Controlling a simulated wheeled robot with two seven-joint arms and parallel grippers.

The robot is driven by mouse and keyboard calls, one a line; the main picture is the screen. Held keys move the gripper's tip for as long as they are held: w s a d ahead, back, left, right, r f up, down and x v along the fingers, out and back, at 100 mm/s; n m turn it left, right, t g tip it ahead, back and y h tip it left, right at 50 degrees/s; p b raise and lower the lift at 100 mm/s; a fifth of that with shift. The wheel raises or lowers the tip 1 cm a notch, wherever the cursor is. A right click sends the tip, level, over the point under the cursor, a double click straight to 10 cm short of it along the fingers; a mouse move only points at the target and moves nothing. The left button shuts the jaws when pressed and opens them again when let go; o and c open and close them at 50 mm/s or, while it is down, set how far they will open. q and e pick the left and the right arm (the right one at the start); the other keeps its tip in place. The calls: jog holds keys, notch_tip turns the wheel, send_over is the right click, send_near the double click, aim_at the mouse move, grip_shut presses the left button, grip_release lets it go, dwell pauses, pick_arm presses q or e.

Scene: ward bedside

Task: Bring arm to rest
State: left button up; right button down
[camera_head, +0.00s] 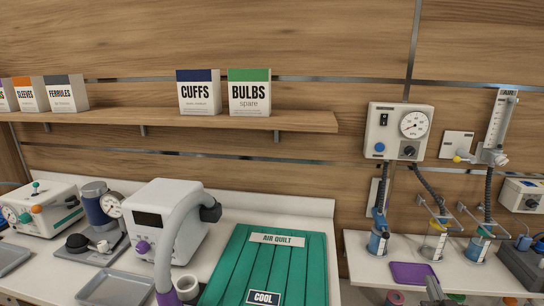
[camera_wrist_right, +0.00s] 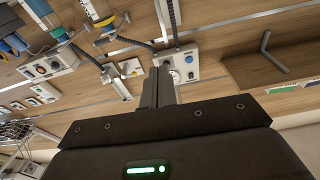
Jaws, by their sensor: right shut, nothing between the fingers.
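My right gripper (camera_head: 436,290) shows only as a dark tip at the bottom edge of the head view, in front of the right-hand counter. In the right wrist view its two fingers (camera_wrist_right: 160,86) lie together, shut, with nothing held. The wrist view is tilted and shows the wall and its fittings beyond the fingers. My left gripper is not in view.
A purple tray (camera_head: 414,274) and bottles with hoses stand on the right counter near the right gripper. A gauge unit (camera_head: 399,132) hangs above. A green air quilt (camera_head: 268,268) and a white machine (camera_head: 160,220) occupy the left counter. A shelf (camera_head: 200,120) holds boxes.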

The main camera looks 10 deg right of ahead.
notch_tip(320, 180, down, 24)
jog(key=s+n+g+y, duration=0.1)
jog(key=n+g+y, duration=0.15)
jog(key=g, duration=0.25)
jog(key=s+a+f+n+g, duration=0.1)
jog(key=s+a+f+g, duration=0.1)
jog(key=s+f, duration=0.5)
jog(key=s+a+f+n+g, duration=0.1)
jog(key=s+a+f+g, duration=0.15)
jog(key=f, duration=0.85)
jog(key=s+a+f+g+y, duration=0.1)
jog(key=s+a+f, duration=0.4)
jog(key=s, duration=0.5)
jog(key=s+a+f+n+g+y, duration=0.1)
jog(key=s+a+f+g, duration=0.3)
jog(key=s+f, duration=0.3)
jog(key=s+a+f+n+g+y, duration=0.1)
jog(key=s+a+f+g, duration=0.2)
jog(key=s, duration=1.2)
jog(key=a+f, duration=0.3)
jog(key=shift+s+f, duration=0.15)
jog(key=shift+f, duration=0.1)
